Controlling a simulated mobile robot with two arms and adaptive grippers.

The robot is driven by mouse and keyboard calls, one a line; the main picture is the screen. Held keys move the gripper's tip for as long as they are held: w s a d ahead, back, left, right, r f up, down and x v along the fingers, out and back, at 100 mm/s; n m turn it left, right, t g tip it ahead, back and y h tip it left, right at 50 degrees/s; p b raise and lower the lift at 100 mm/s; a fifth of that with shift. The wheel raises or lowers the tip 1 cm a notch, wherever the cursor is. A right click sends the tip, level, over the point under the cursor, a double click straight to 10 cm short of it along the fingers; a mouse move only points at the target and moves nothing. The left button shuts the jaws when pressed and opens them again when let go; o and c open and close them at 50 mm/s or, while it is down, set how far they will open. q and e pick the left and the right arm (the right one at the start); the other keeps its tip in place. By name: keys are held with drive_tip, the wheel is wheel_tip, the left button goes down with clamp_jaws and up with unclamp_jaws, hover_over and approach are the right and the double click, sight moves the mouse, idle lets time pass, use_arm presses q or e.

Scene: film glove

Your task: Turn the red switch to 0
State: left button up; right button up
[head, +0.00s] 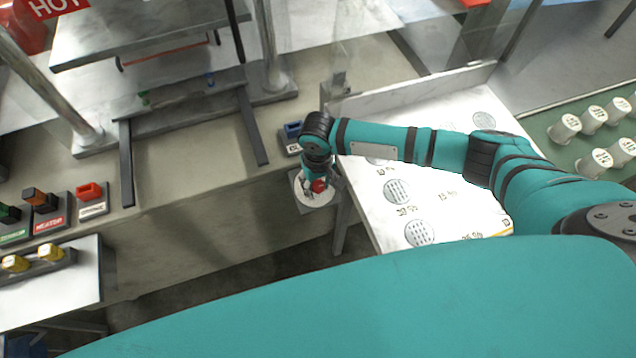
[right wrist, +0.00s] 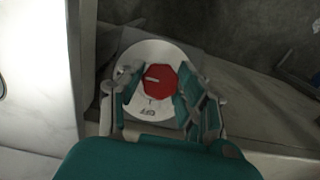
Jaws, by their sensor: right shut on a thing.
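The red switch (right wrist: 160,79) is a red many-sided knob with a pale mark on it, on a round white dial plate (right wrist: 148,52). The plate has small lettering that I cannot read clearly. In the head view the red knob (head: 319,186) shows on the side of the grey bench, at the end of my right arm. My right gripper (right wrist: 160,86) has its teal fingers on either side of the knob and is shut on it. Which dial position the knob points to is not clear. My left gripper is not in view.
A white board (head: 460,205) with printed round pads stands close to the right of the dial. A blue switch (head: 292,130) sits above it. Orange, green and red rocker switches (head: 90,190) and a yellow-knobbed panel are at left. White cups (head: 592,120) stand far right.

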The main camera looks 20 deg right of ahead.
drive_tip(key=shift+r, duration=0.1)
drive_tip(key=shift+n+h+p, duration=0.3)
drive_tip(key=shift+n+p, duration=0.1)
drive_tip(key=shift+p, duration=0.15)
drive_tip(key=shift+a+r+n+h+p, duration=0.1)
drive_tip(key=shift+n+h+p, duration=0.2)
drive_tip(key=shift+n+p, duration=0.3)
drive_tip(key=n+t+h+p, duration=0.1)
drive_tip(key=n+h+p, duration=0.1)
drive_tip(key=n+p, duration=0.1)
drive_tip(key=shift+n, duration=0.9)
drive_tip(key=n+t+h+p, duration=0.1)
drive_tip(key=n, duration=0.1)
drive_tip(key=n+t+h+p, duration=0.1)
drive_tip(key=n, duration=0.2)
drive_tip(key=shift+s+a+n+t+h+p, duration=0.1)
drive_tip(key=shift+n+t+h+p, duration=0.5)
drive_tip(key=shift+n, duration=0.5)
drive_tip(key=shift+f+n+t, duration=0.2)
drive_tip(key=shift+n+t, duration=0.5)
drive_tip(key=shift+n, duration=0.4)
